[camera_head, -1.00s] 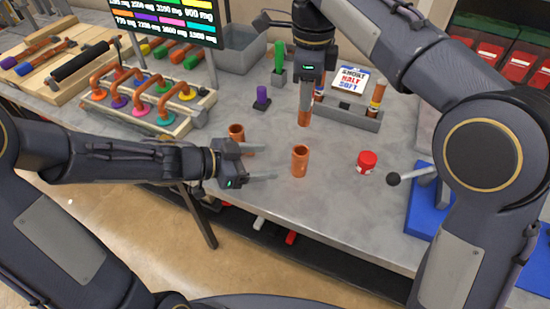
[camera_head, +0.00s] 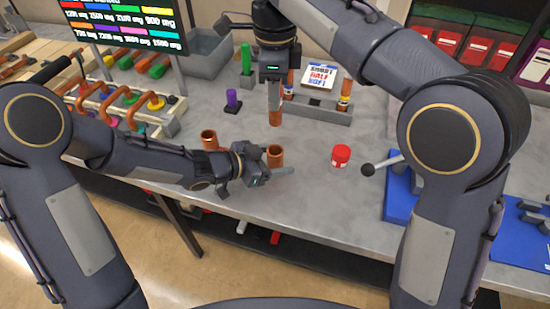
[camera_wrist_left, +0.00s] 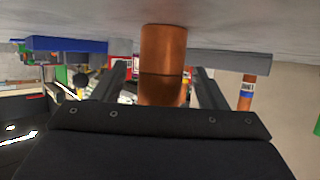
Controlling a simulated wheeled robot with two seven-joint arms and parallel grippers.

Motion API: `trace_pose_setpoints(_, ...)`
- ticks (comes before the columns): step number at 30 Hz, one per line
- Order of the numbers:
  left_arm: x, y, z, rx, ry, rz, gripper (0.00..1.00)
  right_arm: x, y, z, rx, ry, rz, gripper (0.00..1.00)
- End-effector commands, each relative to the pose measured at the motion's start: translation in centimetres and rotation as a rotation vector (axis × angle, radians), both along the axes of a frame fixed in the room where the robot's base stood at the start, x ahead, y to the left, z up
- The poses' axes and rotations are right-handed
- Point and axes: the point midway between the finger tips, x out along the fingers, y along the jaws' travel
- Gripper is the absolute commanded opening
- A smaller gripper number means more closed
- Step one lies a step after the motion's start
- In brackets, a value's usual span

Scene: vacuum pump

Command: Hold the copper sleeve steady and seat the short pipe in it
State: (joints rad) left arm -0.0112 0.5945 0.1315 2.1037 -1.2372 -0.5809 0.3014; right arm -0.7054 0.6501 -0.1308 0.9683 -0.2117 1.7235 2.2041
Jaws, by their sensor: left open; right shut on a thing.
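A copper sleeve (camera_head: 275,153) stands upright on the grey bench; it also shows in the left wrist view (camera_wrist_left: 163,48). My left gripper (camera_head: 279,163) is open, low over the bench, with its fingers on either side of this sleeve. In the left wrist view the sleeve lies between the two dark fingers, with gaps at both sides. My right gripper (camera_head: 275,82) points down and is shut on the short copper pipe (camera_head: 275,117). The pipe hangs upright, beyond and apart from the sleeve in the head view. Its upper part is hidden by the fingers.
Another copper piece (camera_head: 209,138) stands left of the sleeve. A red jar (camera_head: 341,155) and a blue-based lever device (camera_head: 400,196) are to the right. A grey holder (camera_head: 318,110) with banded pipes stands behind. The bench between sleeve and jar is clear.

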Motion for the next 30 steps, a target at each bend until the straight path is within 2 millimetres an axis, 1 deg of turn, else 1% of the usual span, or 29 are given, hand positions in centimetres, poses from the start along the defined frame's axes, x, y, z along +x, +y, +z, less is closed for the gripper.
trace_pose_setpoints(2,0.0,0.0,0.0,0.000,0.000,0.000,0.66,0.0,0.0,0.0,0.000,0.000,0.000,0.00)
trace_pose_setpoints(14,0.0,0.0,0.0,0.000,0.000,0.000,0.15,0.0,0.0,0.0,0.000,0.000,0.000,0.00)
trace_pose_setpoints(17,0.0,0.0,0.0,0.000,0.000,0.000,0.14,0.0,0.0,0.0,0.000,0.000,0.012,0.00)
trace_pose_setpoints(20,0.0,0.1,0.0,0.000,0.000,0.000,0.14,0.0,0.0,-0.3,0.000,0.000,0.088,0.00)
trace_pose_setpoints(30,0.0,0.0,0.1,-0.001,0.000,0.000,0.14,0.0,0.0,-2.6,-0.001,0.001,0.661,0.00)
